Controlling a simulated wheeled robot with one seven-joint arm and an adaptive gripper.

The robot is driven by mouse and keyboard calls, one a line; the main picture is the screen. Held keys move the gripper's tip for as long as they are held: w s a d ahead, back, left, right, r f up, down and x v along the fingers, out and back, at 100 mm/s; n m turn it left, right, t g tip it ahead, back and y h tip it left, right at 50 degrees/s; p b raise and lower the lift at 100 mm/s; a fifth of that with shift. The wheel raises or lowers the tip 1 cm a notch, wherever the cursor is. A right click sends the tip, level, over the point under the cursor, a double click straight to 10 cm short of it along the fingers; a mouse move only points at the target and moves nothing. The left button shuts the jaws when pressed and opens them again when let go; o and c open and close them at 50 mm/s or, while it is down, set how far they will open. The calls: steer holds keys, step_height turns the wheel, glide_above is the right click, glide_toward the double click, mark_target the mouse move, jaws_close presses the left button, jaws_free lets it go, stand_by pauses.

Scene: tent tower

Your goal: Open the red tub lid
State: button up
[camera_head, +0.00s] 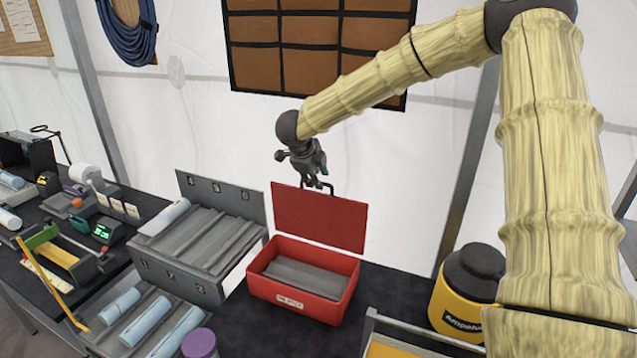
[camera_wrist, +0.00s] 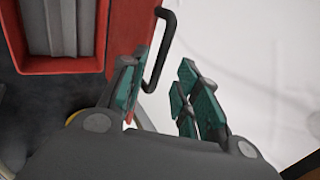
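The red tub (camera_head: 325,308) stands on the dark bench in the head view. Its red lid (camera_head: 318,218) is raised, standing roughly upright and leaning slightly back from the rear edge. A dark bar handle (camera_wrist: 161,48) sticks out from the lid's top edge. My gripper (camera_head: 316,178) is just above that top edge, at the handle. In the wrist view, my gripper's green-padded fingers (camera_wrist: 160,72) are spread apart. The handle shows by the left finger, and no grip on it is visible. Grey ribbed material fills the tub's inside.
An open grey case (camera_head: 200,240) stands left of the tub, with pale rolls in and near it. A yellow canister (camera_head: 462,300) with a black top is on the right. A purple-capped container (camera_head: 199,344) is at the front. A brown pocket panel hangs behind.

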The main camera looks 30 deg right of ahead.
steer(key=v, duration=0.7)
steer(key=shift+r, duration=0.25)
steer(key=shift+s+a, duration=0.1)
